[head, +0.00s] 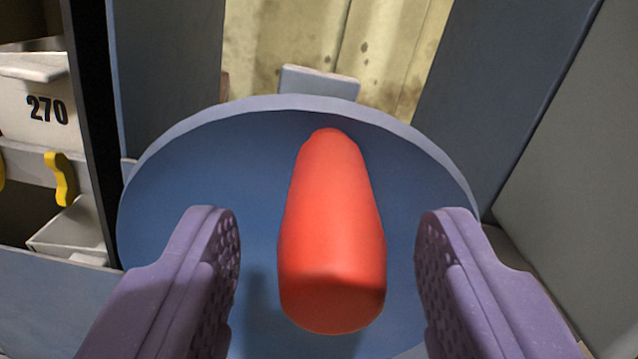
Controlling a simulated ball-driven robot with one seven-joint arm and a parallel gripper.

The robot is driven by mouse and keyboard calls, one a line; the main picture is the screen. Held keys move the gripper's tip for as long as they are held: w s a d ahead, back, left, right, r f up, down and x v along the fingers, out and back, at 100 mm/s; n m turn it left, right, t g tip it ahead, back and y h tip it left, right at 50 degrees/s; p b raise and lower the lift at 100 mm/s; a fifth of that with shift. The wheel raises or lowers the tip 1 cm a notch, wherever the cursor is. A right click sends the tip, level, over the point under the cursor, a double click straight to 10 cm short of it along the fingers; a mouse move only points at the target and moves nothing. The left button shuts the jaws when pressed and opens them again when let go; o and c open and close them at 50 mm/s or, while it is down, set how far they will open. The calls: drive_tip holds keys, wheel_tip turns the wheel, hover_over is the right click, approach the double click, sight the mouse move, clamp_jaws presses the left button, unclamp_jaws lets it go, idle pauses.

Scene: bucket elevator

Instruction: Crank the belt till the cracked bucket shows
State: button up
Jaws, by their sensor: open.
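A red crank handle (332,240) sticks out toward me from a round blue disc (180,190), near the middle of the head view. My gripper (332,240) is open, with one purple finger on each side of the handle. A gap shows between the handle and each finger. At the left, a pale bucket (30,105) marked 270 shows in a dark-edged opening. I see no crack on the part of it that shows. Part of another pale bucket (75,228) shows below it.
Yellow hooked pieces (60,180) sit on the bar under the 270 bucket. Blue-grey panels (505,90) stand behind the disc, with a stained yellowish corrugated wall (390,50) between them. A grey panel (580,180) closes off the right side.

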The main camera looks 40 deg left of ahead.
sight(330, 198)
drive_tip(key=x, duration=0.4)
drive_tip(key=shift+w+a+b, duration=0.25)
drive_tip(key=shift+w+b, duration=0.05)
drive_tip(key=shift+b, duration=0.1)
clamp_jaws()
